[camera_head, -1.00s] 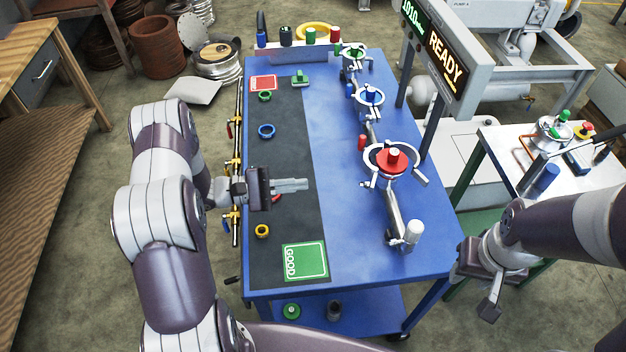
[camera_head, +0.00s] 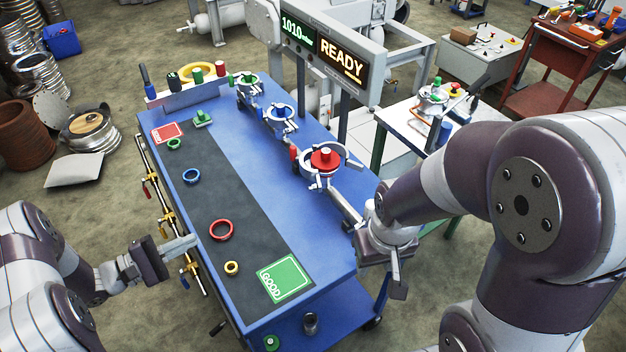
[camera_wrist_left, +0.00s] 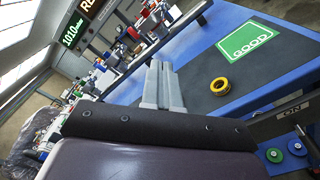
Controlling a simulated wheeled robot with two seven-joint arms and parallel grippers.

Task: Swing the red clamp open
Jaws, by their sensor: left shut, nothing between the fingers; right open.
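A silver ring clamp (camera_head: 308,181) sits around the red-topped flange (camera_head: 325,158) on the pipe line at the right side of the blue table. A small red knob (camera_head: 293,153) stands at its left edge. I cannot tell from here whether the clamp is latched. My left gripper (camera_head: 190,243) is shut and empty beside the table's left edge, far from the clamp; its fingers also show in the left wrist view (camera_wrist_left: 162,84). My right gripper (camera_head: 378,275) is open, below and right of the clamp near the table's right edge, partly hidden by its own wrist.
Blue (camera_head: 281,119) and green (camera_head: 248,84) flanges stand farther back. Loose rings, including a red one (camera_head: 221,231) and a yellow one (camera_head: 232,268), lie on the dark mat near a green GOOD card (camera_head: 285,279). The display frame (camera_head: 374,75) rises behind the clamp.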

